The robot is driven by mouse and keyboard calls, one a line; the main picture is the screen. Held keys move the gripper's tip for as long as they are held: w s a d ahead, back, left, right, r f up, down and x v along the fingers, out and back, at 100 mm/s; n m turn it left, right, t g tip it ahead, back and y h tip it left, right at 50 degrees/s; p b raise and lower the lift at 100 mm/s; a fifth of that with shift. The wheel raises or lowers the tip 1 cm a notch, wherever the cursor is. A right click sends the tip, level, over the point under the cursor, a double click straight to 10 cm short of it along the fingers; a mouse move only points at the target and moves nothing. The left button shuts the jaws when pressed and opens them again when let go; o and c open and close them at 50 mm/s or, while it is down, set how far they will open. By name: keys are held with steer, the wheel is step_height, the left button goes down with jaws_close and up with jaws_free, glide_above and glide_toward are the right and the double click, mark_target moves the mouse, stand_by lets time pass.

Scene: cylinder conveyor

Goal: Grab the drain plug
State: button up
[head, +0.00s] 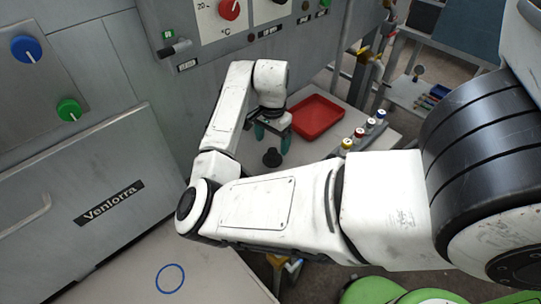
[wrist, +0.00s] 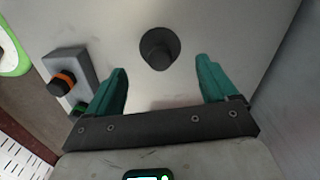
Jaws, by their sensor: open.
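The drain plug (head: 272,157) is a small dark knob-like piece on a wider round base, standing on the light worktop. In the wrist view the plug (wrist: 158,50) lies ahead of my gripper (wrist: 162,75), roughly centred between the two green fingertips and a little beyond them. The fingers are spread wide with nothing between them. In the head view my gripper (head: 272,132) hangs just above and beside the plug, partly hidden by my own wrist. I cannot tell the exact height of the fingertips over the worktop.
A red tray (head: 318,118) lies behind and right of the gripper. Several small capped bottles (head: 358,137) stand in a row at the worktop's right. A grey control box with an orange-and-black knob (wrist: 64,80) is at left in the wrist view. A machine panel rises behind.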

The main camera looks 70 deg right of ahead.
mark_target(273, 150)
steer(key=shift+d+f, duration=0.1)
steer(key=shift+f, duration=2.95)
steer(key=shift+s+f, duration=0.1)
steer(key=c, duration=1.6)
jaws_close()
